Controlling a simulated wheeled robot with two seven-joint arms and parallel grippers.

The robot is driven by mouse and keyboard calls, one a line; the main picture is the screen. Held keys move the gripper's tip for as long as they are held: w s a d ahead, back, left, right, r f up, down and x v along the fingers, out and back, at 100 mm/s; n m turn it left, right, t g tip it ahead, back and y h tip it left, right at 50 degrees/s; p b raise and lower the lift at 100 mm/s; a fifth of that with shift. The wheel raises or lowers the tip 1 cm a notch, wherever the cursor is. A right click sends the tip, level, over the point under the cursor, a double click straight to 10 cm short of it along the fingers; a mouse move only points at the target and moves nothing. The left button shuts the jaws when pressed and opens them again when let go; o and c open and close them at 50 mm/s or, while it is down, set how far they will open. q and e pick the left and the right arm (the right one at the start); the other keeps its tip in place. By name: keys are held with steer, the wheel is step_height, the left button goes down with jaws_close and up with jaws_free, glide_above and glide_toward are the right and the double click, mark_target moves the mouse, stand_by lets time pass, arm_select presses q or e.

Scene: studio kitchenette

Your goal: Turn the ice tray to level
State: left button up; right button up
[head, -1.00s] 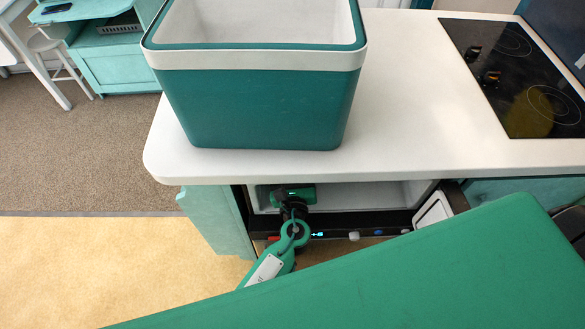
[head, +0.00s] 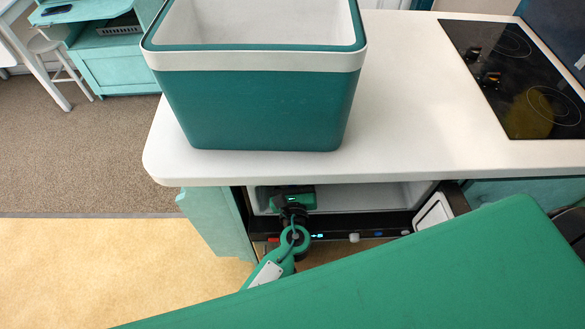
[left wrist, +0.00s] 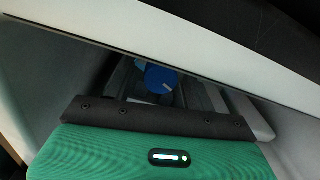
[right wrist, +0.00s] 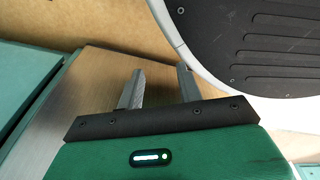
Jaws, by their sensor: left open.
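A blue thing (left wrist: 161,78) with a small white mark shows in the left wrist view, deep in the dim compartment below the counter. I cannot tell if it is the ice tray, nor how it is tilted; no other tray shows clearly. My left gripper (left wrist: 158,94) is open, its fingers on either side of the blue thing in the picture; contact cannot be told. In the head view my left gripper's body (head: 290,197) reaches into the compartment, its fingertips hidden. My right gripper (right wrist: 158,78) is open and empty, outside the head view.
The white-lined compartment (head: 375,194) has a dark front edge with small coloured items along it. The counter (head: 400,90) overhangs it and carries a large green cooler box (head: 265,108) and a black cooktop (head: 525,75). A teal door (head: 215,220) stands at its left.

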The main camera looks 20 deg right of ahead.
arm_select(q)
steer(key=b+v, duration=0.1)
steer(key=v, duration=1.1)
steer(key=shift+s, duration=0.35)
arm_select(e)
steer(key=w+r, duration=0.1)
steer(key=w+a+r, duration=0.1)
steer(key=shift+w+r, duration=0.2)
steer(key=shift+w, duration=0.15)
arm_select(q)
steer(key=shift+a, duration=0.2)
